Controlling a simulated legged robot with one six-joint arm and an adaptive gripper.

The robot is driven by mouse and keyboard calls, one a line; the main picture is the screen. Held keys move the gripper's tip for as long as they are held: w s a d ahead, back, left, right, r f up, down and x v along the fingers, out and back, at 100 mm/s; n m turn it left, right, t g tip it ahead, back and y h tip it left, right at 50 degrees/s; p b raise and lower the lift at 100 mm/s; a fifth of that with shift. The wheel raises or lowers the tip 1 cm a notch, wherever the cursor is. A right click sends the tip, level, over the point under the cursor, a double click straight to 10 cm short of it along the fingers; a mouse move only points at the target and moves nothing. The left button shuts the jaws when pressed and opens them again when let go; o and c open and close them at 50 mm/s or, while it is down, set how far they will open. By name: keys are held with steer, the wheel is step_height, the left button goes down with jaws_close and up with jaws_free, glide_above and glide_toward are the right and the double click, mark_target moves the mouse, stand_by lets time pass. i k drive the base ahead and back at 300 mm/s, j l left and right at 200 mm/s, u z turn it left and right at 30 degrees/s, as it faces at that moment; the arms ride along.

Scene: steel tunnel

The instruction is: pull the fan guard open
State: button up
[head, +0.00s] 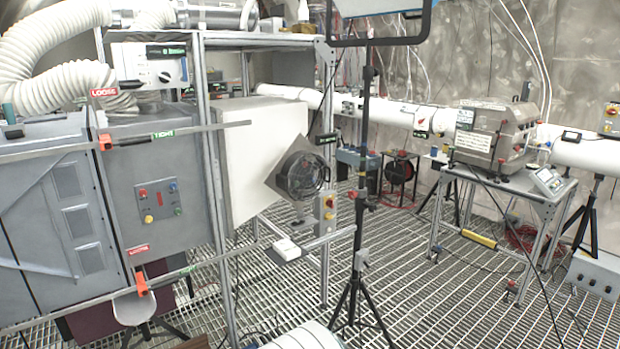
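The fan (301,176) is a dark round unit on a grey, diamond-shaped plate (281,185). It is near the middle of the head view, on the right side of a large white box (262,140). A dark round rim, which looks like the fan guard (324,177), stands at its front. I cannot tell from here whether the guard is shut or slightly ajar. Its hinge and latch are too small to make out. My gripper is not in view.
A black tripod stand (354,285) with a lamp panel rises just right of the fan. Grey cabinets (150,190) with clamp bars fill the left. A metal-framed table (505,190) bearing a steel chamber stands right. Open grating floor (440,290) lies between stand and table.

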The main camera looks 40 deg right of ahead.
mark_target(311, 179)
steer(key=i+l+z, duration=0.25)
steer(key=i+l, duration=0.15)
steer(key=i+l+z, duration=0.2)
steer(key=i+l, duration=0.15)
steer(key=i+l+z, duration=0.25)
steer(key=i, duration=0.35)
steer(key=i+l+z, duration=0.2)
steer(key=i, duration=0.25)
steer(key=i+z, duration=0.25)
steer(key=i, duration=0.25)
